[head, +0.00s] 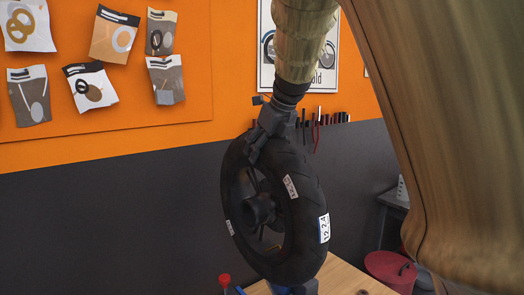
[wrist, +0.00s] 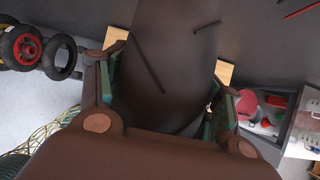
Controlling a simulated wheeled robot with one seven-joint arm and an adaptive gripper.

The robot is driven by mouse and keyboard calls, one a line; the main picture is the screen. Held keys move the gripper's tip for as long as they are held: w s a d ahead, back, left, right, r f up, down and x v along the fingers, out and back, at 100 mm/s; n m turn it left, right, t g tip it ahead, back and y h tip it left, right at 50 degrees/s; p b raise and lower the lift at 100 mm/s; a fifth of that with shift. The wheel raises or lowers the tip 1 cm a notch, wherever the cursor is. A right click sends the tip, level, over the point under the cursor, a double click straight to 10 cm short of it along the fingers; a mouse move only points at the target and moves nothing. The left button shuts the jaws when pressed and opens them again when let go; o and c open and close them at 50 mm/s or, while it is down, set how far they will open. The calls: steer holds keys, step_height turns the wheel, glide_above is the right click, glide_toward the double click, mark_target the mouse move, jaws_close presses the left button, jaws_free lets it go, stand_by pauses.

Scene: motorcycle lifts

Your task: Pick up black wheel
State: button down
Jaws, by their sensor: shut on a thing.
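The black wheel (head: 306,215) is upright in the middle of the head view, with white labels on its tyre and a dark hub. My gripper (head: 266,143) is shut on the top of its tyre, coming down from above. In the wrist view my gripper (wrist: 168,85) has one finger on each side of the wheel (wrist: 165,40), which fills the space between them. The wheel's lower edge is in front of a wooden surface (head: 345,279); I cannot tell whether it touches it.
A red-topped object (head: 225,280) and a blue part stand near the wheel's bottom. A red round container (head: 391,270) is at the lower right. Tools hang on the wall behind.

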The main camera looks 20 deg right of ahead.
steer(key=shift+r+p, duration=5.25)
steer(key=shift+r, duration=0.1)
steer(key=shift+w+a+f, duration=0.1)
